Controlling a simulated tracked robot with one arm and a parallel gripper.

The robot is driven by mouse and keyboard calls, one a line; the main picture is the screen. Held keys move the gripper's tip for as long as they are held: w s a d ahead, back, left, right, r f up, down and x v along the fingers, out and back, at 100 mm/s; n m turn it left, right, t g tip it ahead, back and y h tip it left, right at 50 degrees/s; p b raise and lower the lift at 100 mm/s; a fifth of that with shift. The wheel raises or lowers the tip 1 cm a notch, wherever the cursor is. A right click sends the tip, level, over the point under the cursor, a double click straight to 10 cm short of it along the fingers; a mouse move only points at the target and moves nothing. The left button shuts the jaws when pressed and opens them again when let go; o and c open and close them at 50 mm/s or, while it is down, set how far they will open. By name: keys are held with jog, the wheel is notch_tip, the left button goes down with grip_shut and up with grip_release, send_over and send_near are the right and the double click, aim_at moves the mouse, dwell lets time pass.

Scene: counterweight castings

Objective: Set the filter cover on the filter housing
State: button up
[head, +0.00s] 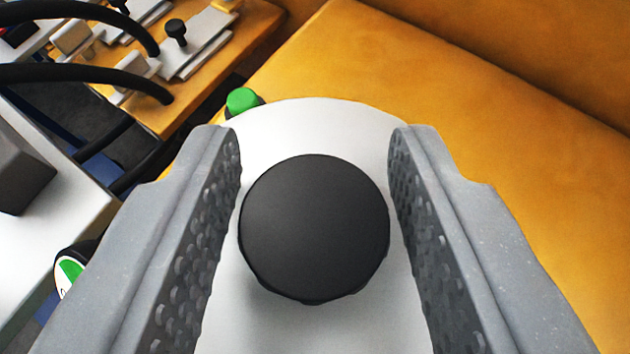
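The filter cover (300,125) looks to be the large pale disc with a flat black round knob (314,228) in its middle. My gripper (314,160) is open, one grey finger on each side of the knob. The dimpled pads show along their length, and a thin pale strip shows between each pad and the knob. I cannot tell how far the knob lies beyond the pads. The fingers hide the cover's sides. I cannot make out the filter housing, or tell what lies under the cover.
A broad orange-yellow surface (490,130) spreads right and behind, mostly clear. At upper left, black hoses (75,75) arch near pale metal fittings on an orange block (180,110). A green knob (242,100) shows by the cover's far left edge. A pale box (60,215) stands at left.

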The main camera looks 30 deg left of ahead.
jog(key=shift+o, duration=0.9)
jog(key=shift+s, duration=0.1)
jog(key=v, duration=1.3)
jog(key=shift+s+d, duration=0.15)
jog(key=shift+s, duration=0.05)
jog(key=shift+r, duration=0.15)
